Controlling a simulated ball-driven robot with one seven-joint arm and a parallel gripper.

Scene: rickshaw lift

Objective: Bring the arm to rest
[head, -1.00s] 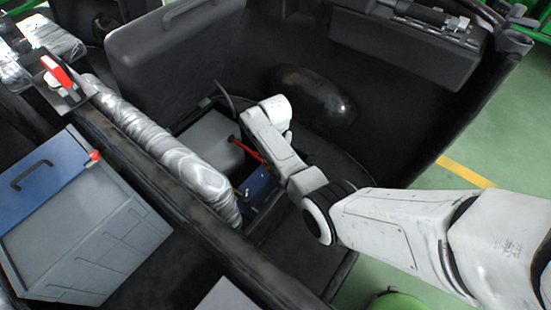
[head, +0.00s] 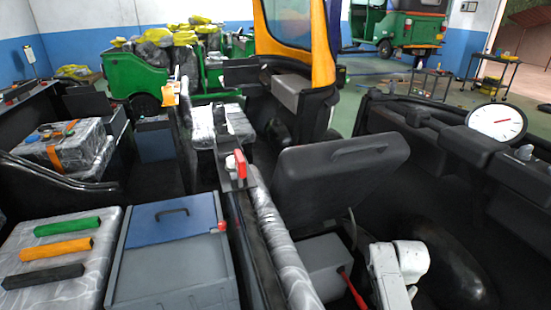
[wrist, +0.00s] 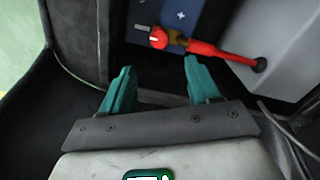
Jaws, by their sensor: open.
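My arm (head: 392,275) shows at the bottom right of the head view, reaching down into the black compartment. Its fingertips are out of sight there. In the wrist view my gripper (wrist: 158,82) is open, with its two teal fingers apart and nothing between them. Ahead of the fingers a red cable end (wrist: 205,48) lies across a blue battery top (wrist: 190,15) with a white plus sign. The fingers are close to the red part; whether they touch it, I cannot tell.
A grey box (head: 322,262) sits beside my arm, below a raised black lid or seat (head: 340,180). A bar wrapped in silver film (head: 275,240) runs along the left. A blue-lidded grey case (head: 172,260) and wrapped seat with coloured grips (head: 60,250) stand further left. A gauge (head: 497,122) is at right.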

